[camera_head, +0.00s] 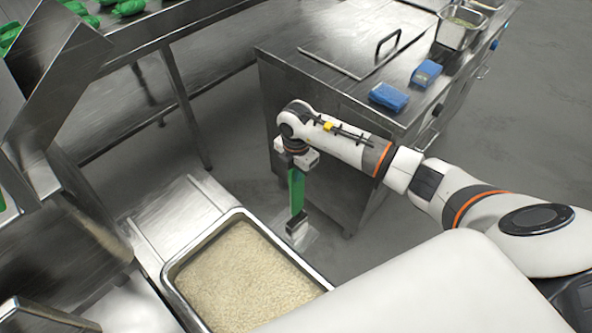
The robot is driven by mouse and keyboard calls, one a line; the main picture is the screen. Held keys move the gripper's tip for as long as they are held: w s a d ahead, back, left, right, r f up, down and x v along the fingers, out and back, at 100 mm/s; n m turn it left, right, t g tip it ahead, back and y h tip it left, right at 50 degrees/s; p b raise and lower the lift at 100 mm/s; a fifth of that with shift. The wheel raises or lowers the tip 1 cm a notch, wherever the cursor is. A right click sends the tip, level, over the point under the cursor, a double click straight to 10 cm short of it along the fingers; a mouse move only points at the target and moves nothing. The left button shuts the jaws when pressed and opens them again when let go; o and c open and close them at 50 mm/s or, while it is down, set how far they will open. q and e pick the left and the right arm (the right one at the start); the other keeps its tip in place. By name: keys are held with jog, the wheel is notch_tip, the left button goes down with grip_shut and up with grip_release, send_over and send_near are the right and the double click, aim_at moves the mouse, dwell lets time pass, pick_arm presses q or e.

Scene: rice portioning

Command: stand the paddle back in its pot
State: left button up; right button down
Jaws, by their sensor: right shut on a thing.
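My right gripper (296,160) is in the middle of the head view, pointing down, at the end of the white arm that comes in from the right. It is shut on the green paddle (296,190), which hangs upright below it. The paddle's lower end meets a small dark metal piece (297,225) beside the rice pan's far right corner; this looks like the pot. I cannot tell whether the paddle's end is inside it or just in front of or above it. The fingertips are small and partly merge with the paddle. My left gripper is not in view.
A steel pan of rice (172,270) stands just left of the paddle. A steel counter (335,80) behind holds blue packs (388,96) and a metal container (460,27). A table with green items (130,6) is at the upper left. Grey floor lies between.

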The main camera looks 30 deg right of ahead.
aim_at(296, 200)
jog(key=shift+f+b, duration=3.3)
jog(key=shift+f, duration=0.7)
jog(key=shift+f+b, duration=1.1)
jog(key=shift+f, duration=0.8)
jog(key=shift+f+b, duration=0.8)
jog(key=shift+f, duration=0.3)
jog(key=c, duration=1.4)
grip_release()
notch_tip(296, 200, up, 12)
jog(key=shift+p, duration=0.35)
